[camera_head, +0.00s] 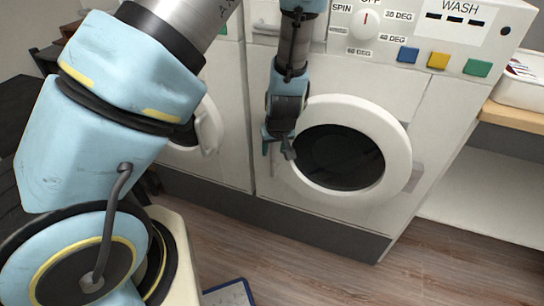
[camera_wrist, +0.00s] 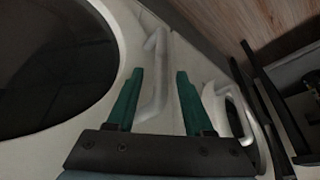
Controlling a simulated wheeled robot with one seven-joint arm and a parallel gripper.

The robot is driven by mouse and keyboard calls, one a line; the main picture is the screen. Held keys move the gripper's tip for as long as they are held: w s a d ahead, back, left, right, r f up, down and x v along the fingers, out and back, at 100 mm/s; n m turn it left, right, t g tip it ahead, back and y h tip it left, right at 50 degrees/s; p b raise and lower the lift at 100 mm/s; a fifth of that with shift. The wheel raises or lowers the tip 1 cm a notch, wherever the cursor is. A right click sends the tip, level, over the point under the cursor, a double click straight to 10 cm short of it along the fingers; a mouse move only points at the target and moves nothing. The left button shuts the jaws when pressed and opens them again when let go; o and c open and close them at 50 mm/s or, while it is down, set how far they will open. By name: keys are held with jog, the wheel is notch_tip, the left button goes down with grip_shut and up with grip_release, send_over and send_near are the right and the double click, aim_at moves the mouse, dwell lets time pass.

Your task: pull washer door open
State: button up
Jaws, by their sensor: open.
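The washer door (camera_head: 397,150) is a thick white ring around dark round glass, on the front of a white washer (camera_head: 430,100). It looks shut. In the wrist view the door (camera_wrist: 118,30) fills the left side. The white bar handle (camera_wrist: 157,70) stands between the two green fingers of my gripper (camera_wrist: 160,73), nearer the left finger. The fingers are apart, and I cannot tell whether either touches the handle. In the head view my gripper (camera_head: 278,152) is at the door's left edge and hides the handle.
A second white machine (camera_head: 228,100) stands close on the left, with its own white handle (camera_head: 209,126); that handle also shows in the wrist view (camera_wrist: 236,105). A wooden shelf (camera_head: 515,115) with a white basket (camera_head: 522,88) is at right. The wooden floor (camera_head: 440,270) in front is mostly clear.

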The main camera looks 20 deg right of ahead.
aim_at(272, 156)
jog(key=shift+x, duration=2.7)
jog(key=shift+c, duration=0.4)
grip_shut()
